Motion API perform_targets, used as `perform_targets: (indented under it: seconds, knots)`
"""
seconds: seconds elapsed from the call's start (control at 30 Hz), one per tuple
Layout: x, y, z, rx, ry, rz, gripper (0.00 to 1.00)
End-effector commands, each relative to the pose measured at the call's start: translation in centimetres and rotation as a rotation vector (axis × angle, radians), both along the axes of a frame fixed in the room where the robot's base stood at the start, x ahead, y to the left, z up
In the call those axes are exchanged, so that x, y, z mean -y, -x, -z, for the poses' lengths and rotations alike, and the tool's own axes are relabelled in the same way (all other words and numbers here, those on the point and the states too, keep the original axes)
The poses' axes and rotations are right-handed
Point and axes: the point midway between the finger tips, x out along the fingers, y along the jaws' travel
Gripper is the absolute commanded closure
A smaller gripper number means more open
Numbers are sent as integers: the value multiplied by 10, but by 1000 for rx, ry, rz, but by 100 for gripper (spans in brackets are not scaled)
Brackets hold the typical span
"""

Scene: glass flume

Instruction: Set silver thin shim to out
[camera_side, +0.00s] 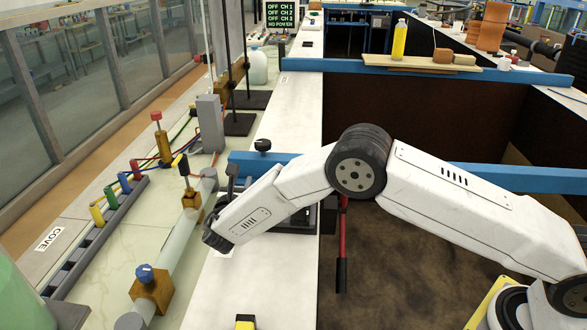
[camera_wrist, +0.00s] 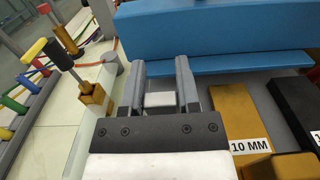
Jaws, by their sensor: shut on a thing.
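My gripper (camera_wrist: 161,78) shows in the wrist view with its two grey fingers pointing toward the blue beam. It is shut on a small pale grey piece (camera_wrist: 160,99), which looks like the silver thin shim. Its lower part is hidden by the dark gripper body. In the side view my forearm reaches down over the white ledge and hides most of the gripper and the held piece. I cannot tell whether the piece touches a surface. No place marked "out" can be read.
The blue beam (camera_wrist: 225,32) lies close ahead of the fingers. Brass valves (camera_side: 153,288) on a pipe stand left in the side view. White ledge (camera_side: 290,125) is clear farther back.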

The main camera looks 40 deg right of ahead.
Motion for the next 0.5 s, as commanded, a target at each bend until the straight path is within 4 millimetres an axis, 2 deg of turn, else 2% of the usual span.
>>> perform_targets:
  seconds: [0.23, 0.5]
  knots:
    - [-33, 31, -1, 1, 0, -5, 100]
    - [-41, 40, 0, 0, 0, -2, 100]
